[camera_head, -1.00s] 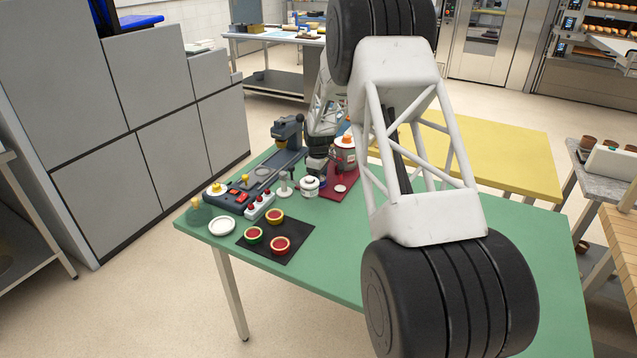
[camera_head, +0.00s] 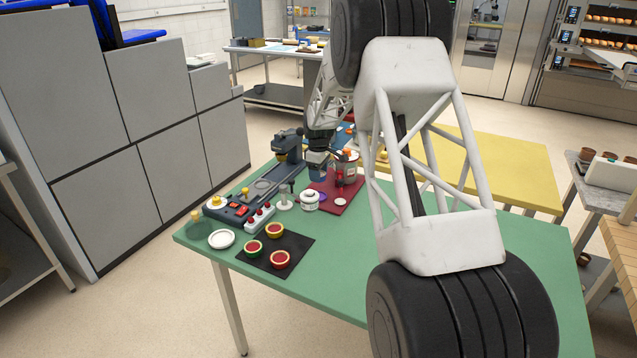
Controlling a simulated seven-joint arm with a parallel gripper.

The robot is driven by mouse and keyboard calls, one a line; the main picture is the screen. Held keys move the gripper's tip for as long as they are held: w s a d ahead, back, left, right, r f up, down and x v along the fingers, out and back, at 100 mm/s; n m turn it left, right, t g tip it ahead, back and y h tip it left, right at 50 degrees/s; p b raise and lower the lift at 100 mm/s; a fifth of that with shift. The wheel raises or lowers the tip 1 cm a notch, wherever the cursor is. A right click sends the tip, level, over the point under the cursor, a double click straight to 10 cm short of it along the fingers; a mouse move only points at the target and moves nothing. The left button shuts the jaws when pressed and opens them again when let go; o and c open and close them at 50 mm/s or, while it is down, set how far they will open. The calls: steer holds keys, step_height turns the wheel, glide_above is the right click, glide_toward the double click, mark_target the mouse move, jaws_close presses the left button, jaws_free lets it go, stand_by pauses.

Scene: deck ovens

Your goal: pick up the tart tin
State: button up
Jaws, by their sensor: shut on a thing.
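My gripper (camera_head: 318,162) is small in the view, over the back of the green table, just left of the red mat (camera_head: 345,202). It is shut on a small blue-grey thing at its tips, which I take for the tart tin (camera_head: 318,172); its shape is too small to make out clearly. It appears to be held above the table. My large arm links cover much of the right and centre.
A grey device (camera_head: 288,147) stands left of my gripper. A white lidded pot (camera_head: 309,201) and a red-and-grey jar (camera_head: 346,167) are close by. Several red-filled round dishes lie on a black mat (camera_head: 297,248) in front. The table's (camera_head: 335,275) front middle is clear.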

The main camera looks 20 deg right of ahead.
steer(key=shift+r, duration=1.2)
steer(key=shift+a, duration=0.1)
steer(key=shift+s+a+r+m, duration=0.1)
steer(key=shift+a+r+m, duration=0.2)
steer(key=shift+r, duration=0.1)
steer(key=s+a+r+m, duration=0.2)
steer(key=a+r+m, duration=0.2)
steer(key=a, duration=0.3)
steer(key=s+a+r+m, duration=0.3)
steer(key=a+r, duration=0.2)
steer(key=a, duration=0.1)
steer(key=s+a+f+n, duration=0.3)
steer(key=a+f+n, duration=0.3)
steer(key=a, duration=0.5)
steer(key=s+a+f+n, duration=0.4)
steer(key=a+f+n, duration=0.2)
steer(key=a, duration=0.5)
steer(key=shift+s+f, duration=0.3)
steer(key=shift+f, duration=0.1)
steer(key=shift+f, duration=0.1)
